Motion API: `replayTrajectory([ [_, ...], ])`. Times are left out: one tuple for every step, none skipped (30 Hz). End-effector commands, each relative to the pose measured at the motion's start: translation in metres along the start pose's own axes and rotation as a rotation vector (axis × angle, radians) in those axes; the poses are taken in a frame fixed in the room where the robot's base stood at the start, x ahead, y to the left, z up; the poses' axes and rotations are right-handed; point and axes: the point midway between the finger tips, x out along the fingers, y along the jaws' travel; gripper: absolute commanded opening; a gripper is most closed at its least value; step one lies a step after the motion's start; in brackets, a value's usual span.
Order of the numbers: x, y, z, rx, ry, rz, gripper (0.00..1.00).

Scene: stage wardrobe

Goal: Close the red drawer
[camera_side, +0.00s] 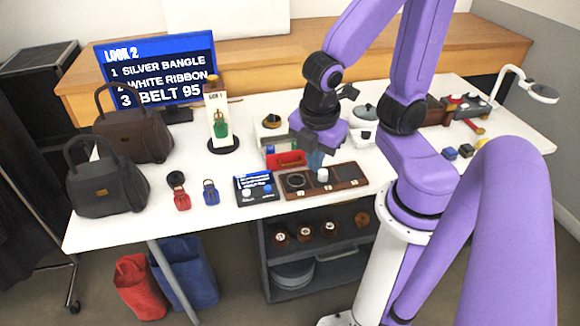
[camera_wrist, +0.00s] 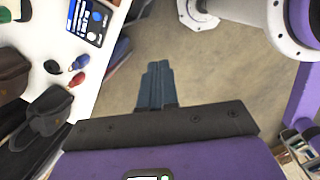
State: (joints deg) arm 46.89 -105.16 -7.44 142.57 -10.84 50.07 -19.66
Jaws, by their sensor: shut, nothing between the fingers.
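The red drawer (camera_side: 286,159) shows as a small red, open-topped piece on the white table in the side view, left of my gripper. How far it is pulled out is hard to tell, as the arm partly hides the area behind it. My gripper (camera_side: 316,166) points down, its blue-grey fingers just right of the red drawer and above the back of a brown tray. I cannot tell whether it touches the drawer. In the wrist view the fingers (camera_wrist: 158,68) are together with nothing between them.
A brown compartment tray (camera_side: 346,183) and a blue card (camera_side: 254,198) lie in front. A white table (camera_side: 110,233) edge runs along the front, with a shelf (camera_side: 270,262) below.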

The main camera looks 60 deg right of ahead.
Motion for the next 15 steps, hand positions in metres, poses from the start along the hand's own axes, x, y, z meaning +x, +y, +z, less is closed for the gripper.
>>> replayTrajectory([
  [0.011,0.013,0.002,-0.119,-0.059,0.011,0.00],
  [0.017,0.020,0.004,-0.195,-0.089,0.016,0.00],
  [0.025,0.030,0.006,-0.299,-0.128,0.019,0.00],
  [0.030,0.036,0.007,-0.378,-0.157,0.018,0.00],
  [0.036,0.043,0.009,-0.458,-0.186,0.014,0.00],
  [0.043,0.051,0.012,-0.563,-0.223,0.003,0.00],
  [0.049,0.057,0.013,-0.644,-0.249,-0.007,0.00],
  [0.055,0.063,0.015,-0.725,-0.274,-0.020,0.00],
  [0.063,0.071,0.018,-0.834,-0.306,-0.042,0.00],
  [0.069,0.076,0.020,-0.917,-0.328,-0.061,0.00],
  [0.074,0.081,0.021,-1.000,-0.348,-0.081,0.00],
  [0.082,0.087,0.024,-1.112,-0.372,-0.113,0.00],
  [0.088,0.091,0.026,-1.197,-0.388,-0.139,0.00],
  [0.095,0.095,0.028,-1.282,-0.402,-0.168,0.00],
  [0.103,0.100,0.031,-1.395,-0.415,-0.209,0.00],
])
